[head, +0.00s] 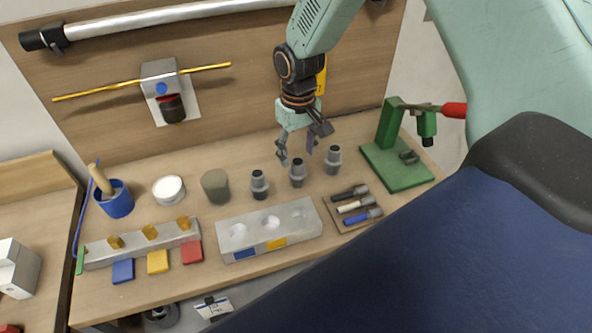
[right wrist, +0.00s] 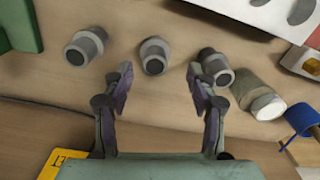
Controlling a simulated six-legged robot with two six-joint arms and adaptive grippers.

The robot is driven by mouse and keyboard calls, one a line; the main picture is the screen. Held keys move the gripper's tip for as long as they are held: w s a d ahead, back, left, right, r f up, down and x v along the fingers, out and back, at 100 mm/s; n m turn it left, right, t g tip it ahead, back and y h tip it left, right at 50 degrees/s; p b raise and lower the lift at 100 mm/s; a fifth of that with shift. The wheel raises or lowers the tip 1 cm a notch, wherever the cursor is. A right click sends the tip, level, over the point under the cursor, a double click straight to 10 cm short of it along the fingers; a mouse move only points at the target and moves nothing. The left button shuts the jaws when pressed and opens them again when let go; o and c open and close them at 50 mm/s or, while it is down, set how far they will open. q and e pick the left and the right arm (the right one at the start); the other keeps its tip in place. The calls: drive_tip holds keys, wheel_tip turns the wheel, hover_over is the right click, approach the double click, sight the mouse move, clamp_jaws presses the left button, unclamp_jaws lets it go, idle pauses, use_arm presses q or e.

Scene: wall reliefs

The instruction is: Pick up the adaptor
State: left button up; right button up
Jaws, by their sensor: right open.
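Three grey stepped cylindrical adaptors stand upright in a row on the wooden bench: the left one (head: 259,185), the middle one (head: 298,173) and the right one (head: 333,160). The right wrist view shows them in reverse order, with the middle one (right wrist: 154,55) between the right one (right wrist: 85,45) and the left one (right wrist: 215,67). My right gripper (head: 299,152) is open and empty, pointing down above and behind the row. In the right wrist view its fingertips (right wrist: 160,75) lie either side of the middle adaptor, not touching it. My left gripper is not in view.
A grey block with round recesses (head: 297,218) lies in front of the row. A dark grey-green cylinder (head: 215,186), a white round tin (head: 168,189) and a blue cup (head: 117,204) stand left. A green stand (head: 398,176) and a tool tray (head: 334,216) are right.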

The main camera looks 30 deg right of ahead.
sight(298, 162)
drive_tip(key=f, duration=0.4)
drive_tip(key=shift+w+d+f+p, duration=0.25)
drive_tip(key=shift+d+f+p, duration=0.05)
drive_tip(key=shift+d+p, duration=0.1)
drive_tip(key=shift+a+f, duration=0.15)
drive_tip(key=shift+f, duration=0.25)
drive_tip(key=shift+r, duration=0.1)
drive_tip(key=shift+c, duration=0.5)
drive_tip(key=shift+w, duration=0.1)
drive_tip(key=c, duration=0.6)
clamp_jaws()
